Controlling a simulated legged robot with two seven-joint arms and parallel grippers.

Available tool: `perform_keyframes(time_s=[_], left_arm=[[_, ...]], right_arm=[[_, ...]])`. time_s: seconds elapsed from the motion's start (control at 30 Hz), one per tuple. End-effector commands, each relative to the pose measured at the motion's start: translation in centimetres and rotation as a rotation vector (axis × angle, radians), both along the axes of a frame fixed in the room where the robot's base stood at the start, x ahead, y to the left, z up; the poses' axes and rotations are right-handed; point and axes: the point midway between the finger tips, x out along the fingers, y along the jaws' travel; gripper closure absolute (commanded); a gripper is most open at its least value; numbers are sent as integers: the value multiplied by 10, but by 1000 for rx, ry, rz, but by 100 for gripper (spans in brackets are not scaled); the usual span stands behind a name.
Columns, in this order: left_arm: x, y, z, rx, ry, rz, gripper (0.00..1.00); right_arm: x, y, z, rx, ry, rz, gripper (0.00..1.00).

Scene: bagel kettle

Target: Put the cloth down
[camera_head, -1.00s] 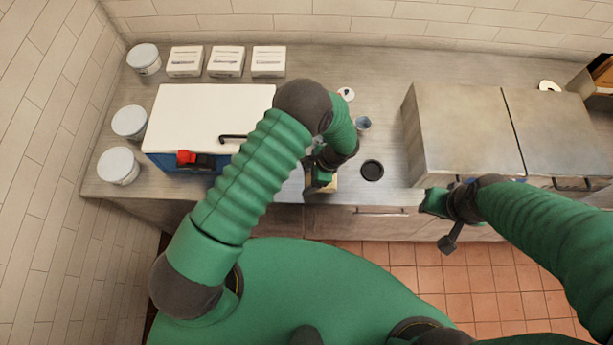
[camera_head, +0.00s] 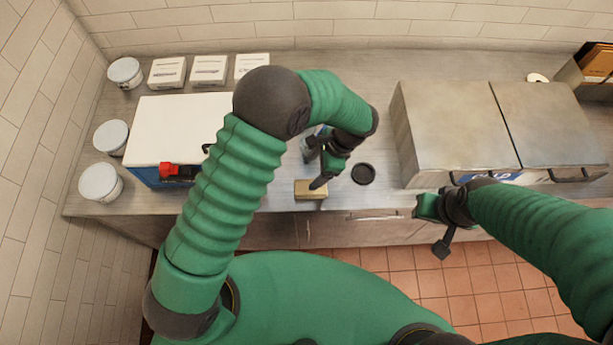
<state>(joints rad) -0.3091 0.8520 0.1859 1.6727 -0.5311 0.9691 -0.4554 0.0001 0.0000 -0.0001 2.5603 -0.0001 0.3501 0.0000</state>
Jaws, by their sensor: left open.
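A small tan, folded-looking piece, which I take to be the cloth (camera_head: 307,194), lies flat at the front edge of the counter. My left gripper (camera_head: 317,168) is open just above and behind it. One dark finger overlaps the cloth's right part in the head view; I cannot tell whether it touches. My arm hides part of the area behind the gripper. My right gripper (camera_head: 431,222) hangs in front of the counter, below the metal cabinet, and its jaws are too unclear to read.
A white-topped blue appliance (camera_head: 175,118) stands left, with white tubs (camera_head: 101,183) beside it and white boxes (camera_head: 209,70) behind. A dark round disc (camera_head: 363,174) lies right of the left gripper. A steel two-door cabinet (camera_head: 455,125) stands right. The counter between is mostly clear.

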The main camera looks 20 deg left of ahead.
Motion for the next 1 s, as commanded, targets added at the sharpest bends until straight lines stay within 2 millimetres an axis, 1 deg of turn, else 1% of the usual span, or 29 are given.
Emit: perform_keyframes(time_s=[0.17,0.27,0.37,0.4,0.5,0.6,0.63,0.73,0.93,1.0], left_arm=[[0,3,8,-9,-9,22,25],[-10,21,29,-61,-71,163,25],[-34,50,61,-162,-193,449,25],[-46,63,73,-207,-251,584,25],[-75,89,96,-306,-389,902,25],[-96,105,107,-374,-488,1130,25],[-100,108,108,-387,-507,1175,25],[-105,112,110,-407,-536,1246,25],[-104,111,110,-406,-536,1246,25],[-105,111,104,-407,-535,1244,25]], right_arm=[[0,0,0,0,0,0,64],[0,0,0,0,0,0,64],[0,0,0,0,0,0,64],[0,0,0,0,0,0,64],[0,0,0,0,0,0,64],[0,0,0,0,0,0,64],[0,0,0,0,0,0,64],[0,0,0,0,0,0,64],[0,0,0,0,0,0,64],[0,0,-6,0,-1,0,64]])
